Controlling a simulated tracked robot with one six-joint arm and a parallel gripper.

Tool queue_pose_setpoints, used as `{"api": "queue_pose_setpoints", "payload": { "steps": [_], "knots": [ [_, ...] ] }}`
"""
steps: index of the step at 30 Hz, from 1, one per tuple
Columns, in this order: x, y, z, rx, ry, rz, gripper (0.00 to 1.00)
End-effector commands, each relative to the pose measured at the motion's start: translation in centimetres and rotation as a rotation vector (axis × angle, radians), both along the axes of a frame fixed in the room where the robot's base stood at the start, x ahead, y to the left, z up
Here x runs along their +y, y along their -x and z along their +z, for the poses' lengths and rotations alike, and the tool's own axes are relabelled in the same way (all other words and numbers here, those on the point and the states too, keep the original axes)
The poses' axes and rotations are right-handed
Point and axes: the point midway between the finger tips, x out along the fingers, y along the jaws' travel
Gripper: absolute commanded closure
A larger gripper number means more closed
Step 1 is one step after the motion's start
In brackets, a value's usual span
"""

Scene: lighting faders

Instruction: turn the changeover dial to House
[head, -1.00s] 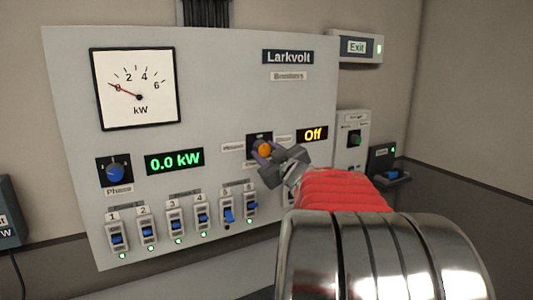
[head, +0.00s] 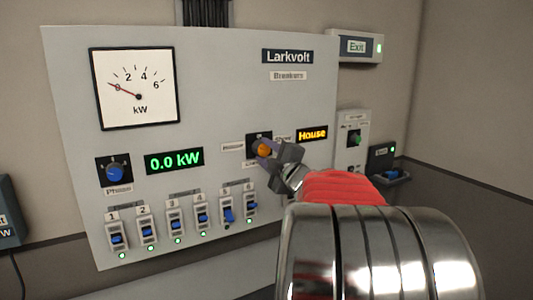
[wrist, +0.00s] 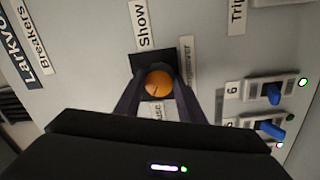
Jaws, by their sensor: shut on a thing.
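The changeover dial is an orange knob (head: 264,149) on a black plate on the grey panel (head: 225,75). In the wrist view the orange knob (wrist: 158,84) sits between the two dark fingers, with a thin dark pointer line on its face. My gripper (head: 266,148) is shut on the knob, and its fingers hide part of the labels around it. The display (head: 312,134) right of the dial reads "House" in orange. In the wrist view the "Show" label (wrist: 142,25) is clear, and another label is partly covered by a finger.
A blue Phase dial (head: 115,172), a green "0.0 kW" display (head: 174,161) and a kW meter (head: 134,88) are to the left. Several numbered blue breaker switches (head: 172,222) line the bottom, close below the dial.

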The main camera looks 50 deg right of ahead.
Motion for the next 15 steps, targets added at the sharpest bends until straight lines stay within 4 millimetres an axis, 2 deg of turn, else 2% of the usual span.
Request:
{"api": "queue_pose_setpoints", "payload": {
  "steps": [15],
  "knots": [
    [0.2,-0.1,-0.32,0.021,0.052,0.006,0.87]
  ]
}}
